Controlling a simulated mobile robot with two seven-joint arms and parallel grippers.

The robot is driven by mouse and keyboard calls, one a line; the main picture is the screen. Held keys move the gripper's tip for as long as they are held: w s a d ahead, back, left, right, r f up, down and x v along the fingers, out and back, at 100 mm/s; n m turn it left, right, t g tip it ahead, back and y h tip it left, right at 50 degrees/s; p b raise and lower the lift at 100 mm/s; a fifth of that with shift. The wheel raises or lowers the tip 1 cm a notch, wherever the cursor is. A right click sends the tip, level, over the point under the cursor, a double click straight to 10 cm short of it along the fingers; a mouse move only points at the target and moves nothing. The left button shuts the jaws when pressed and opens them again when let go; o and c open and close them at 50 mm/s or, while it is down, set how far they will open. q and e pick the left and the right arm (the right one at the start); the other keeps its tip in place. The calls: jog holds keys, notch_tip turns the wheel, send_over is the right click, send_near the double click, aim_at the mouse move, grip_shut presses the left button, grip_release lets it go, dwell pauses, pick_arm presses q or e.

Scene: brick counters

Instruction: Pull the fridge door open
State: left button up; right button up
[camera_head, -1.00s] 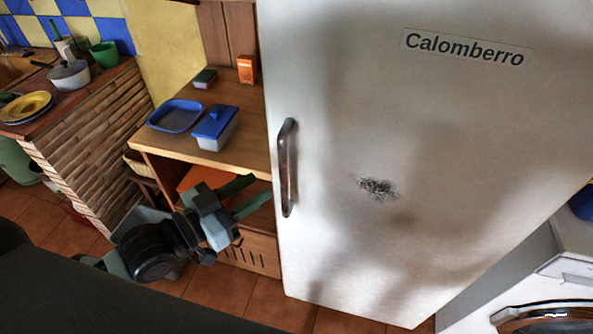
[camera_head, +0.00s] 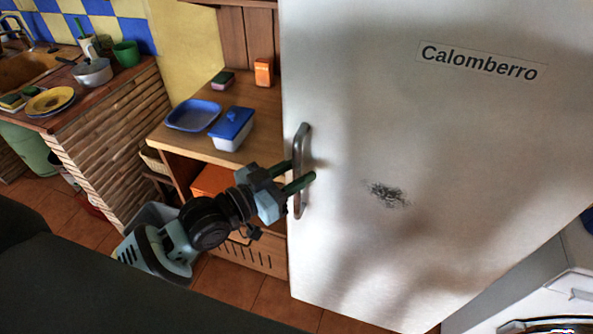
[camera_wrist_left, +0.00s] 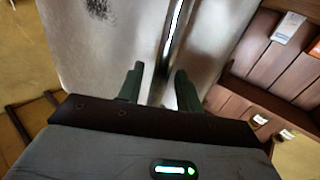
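The fridge door (camera_head: 430,150) is white with a "Calomberro" label and a dark scuff; it appears closed. Its vertical metal handle (camera_head: 302,150) is near the door's left edge. My left gripper (camera_head: 301,176) is at the lower half of the handle, with its green fingers apart and pointing at it. In the left wrist view, the gripper (camera_wrist_left: 158,85) is open, and the handle (camera_wrist_left: 173,35) lies ahead, in line with the gap between the fingers. I cannot tell whether a finger touches the handle. My right gripper is not in view.
A wooden shelf unit (camera_head: 262,110) stands left of the fridge, with a blue tray (camera_head: 193,115) and a blue-lidded box (camera_head: 231,128) on top. A brick counter (camera_head: 110,125) is farther left. A white appliance (camera_head: 500,285) stands at the lower right.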

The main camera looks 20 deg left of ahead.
pick_arm(q)
jog(key=shift+w+d, duration=0.15)
grip_shut()
jog(key=shift+f, duration=0.1)
dwell(0.4)
